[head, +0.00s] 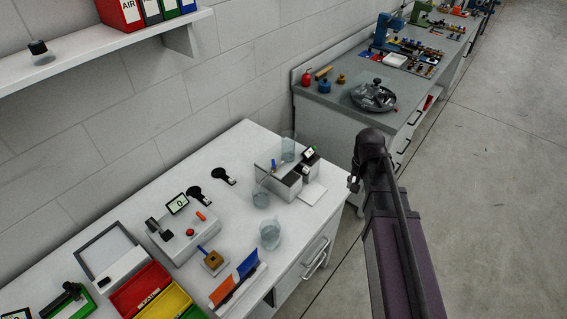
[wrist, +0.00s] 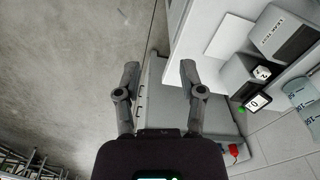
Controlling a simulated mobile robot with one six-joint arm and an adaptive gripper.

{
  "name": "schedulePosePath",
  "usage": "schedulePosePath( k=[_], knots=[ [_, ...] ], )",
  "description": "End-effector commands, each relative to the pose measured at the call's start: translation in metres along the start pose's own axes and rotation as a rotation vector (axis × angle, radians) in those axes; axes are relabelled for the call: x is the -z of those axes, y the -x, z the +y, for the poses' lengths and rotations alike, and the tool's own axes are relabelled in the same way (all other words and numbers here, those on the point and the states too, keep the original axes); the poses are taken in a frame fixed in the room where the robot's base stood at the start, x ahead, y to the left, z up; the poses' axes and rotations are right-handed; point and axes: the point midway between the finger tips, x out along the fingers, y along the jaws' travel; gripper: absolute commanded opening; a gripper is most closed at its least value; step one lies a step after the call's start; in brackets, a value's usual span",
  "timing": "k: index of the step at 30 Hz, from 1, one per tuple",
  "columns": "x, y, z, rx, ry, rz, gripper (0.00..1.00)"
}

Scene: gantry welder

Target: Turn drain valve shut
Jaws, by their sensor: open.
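A grey leak test unit (head: 280,183) with a clear tank stands at the far right end of the white bench. In the head view a small blue part (head: 274,165) and a small lit display (head: 309,153) show on it. The wrist view shows its grey box (wrist: 284,32) lettered "LEAK TEST", a dark hexagonal part with a white face (wrist: 262,72) and the display (wrist: 258,101). I cannot tell which part is the drain valve. My gripper (wrist: 159,72) is open and empty, apart from the unit, which lies to its right in the wrist view.
Clear beakers (head: 270,234) stand near the unit on the white bench (head: 232,160). A tester with a red button (head: 190,238) and colored bins (head: 150,292) are further left. A grey workbench (head: 335,95) with tools stands behind. The floor (head: 480,180) at right is clear.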

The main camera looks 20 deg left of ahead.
Motion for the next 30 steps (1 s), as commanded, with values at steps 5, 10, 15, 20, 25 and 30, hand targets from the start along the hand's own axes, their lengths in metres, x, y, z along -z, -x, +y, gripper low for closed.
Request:
schedulePosePath(
  k=[5,10,15,20,25,30],
  knots=[
    [0.010,0.015,-0.044,0.013,0.089,0.057,0.51],
    [0.016,0.030,-0.100,0.031,0.202,0.131,0.51],
    [0.016,0.047,-0.160,0.055,0.317,0.209,0.51],
    [0.011,0.062,-0.215,0.079,0.421,0.277,0.51],
    [0.004,0.074,-0.257,0.100,0.500,0.331,0.51],
    [-0.001,0.078,-0.275,0.110,0.533,0.355,0.51]
  ],
)
